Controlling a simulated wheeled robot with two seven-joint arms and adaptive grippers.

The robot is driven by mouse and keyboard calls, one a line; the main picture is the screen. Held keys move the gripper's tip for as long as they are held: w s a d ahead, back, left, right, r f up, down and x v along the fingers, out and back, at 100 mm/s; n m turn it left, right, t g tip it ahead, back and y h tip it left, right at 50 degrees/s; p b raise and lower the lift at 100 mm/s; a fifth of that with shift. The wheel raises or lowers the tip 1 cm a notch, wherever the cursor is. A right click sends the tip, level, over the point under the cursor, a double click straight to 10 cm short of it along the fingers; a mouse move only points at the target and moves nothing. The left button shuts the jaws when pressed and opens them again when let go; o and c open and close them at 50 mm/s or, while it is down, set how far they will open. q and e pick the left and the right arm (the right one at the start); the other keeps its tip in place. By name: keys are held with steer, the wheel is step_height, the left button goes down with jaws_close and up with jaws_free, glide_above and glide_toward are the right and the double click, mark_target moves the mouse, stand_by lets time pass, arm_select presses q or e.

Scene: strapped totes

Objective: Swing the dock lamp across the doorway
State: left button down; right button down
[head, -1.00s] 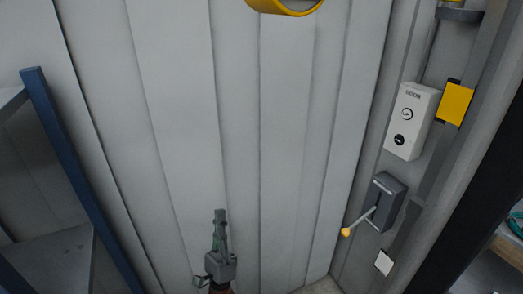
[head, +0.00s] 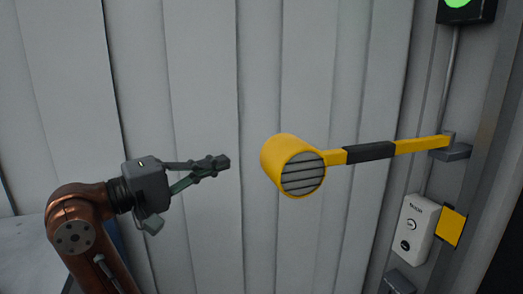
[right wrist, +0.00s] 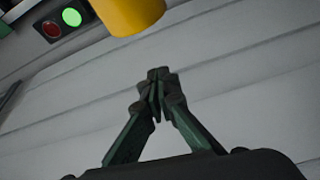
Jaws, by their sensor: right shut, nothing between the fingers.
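The dock lamp (head: 290,165) has a yellow round head with a grey slatted face. Its yellow arm (head: 415,146) with a dark sleeve (head: 369,152) runs right to a grey wall bracket (head: 451,150). My right gripper (head: 220,163) is shut and empty, left of the lamp head, with a gap between them in the head view. In the right wrist view the shut fingertips (right wrist: 158,80) point up toward the yellow lamp head (right wrist: 128,14), which is cut off by the top edge. My left gripper does not show.
Grey ribbed wall (head: 210,60) stands behind the lamp. At right are a white switch box (head: 416,228), a yellow plate (head: 451,227) and a lit green light (head: 458,3). The right wrist view also shows a red light (right wrist: 51,29) beside the green one (right wrist: 72,17).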

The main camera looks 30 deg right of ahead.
mark_target(261, 161)
steer(key=shift+d, duration=0.1)
steer(key=d, duration=1)
steer(key=s, duration=0.1)
steer(key=s+a, duration=0.1)
steer(key=s, duration=0.1)
steer(key=shift+a, duration=0.1)
steer(key=shift+f, duration=0.1)
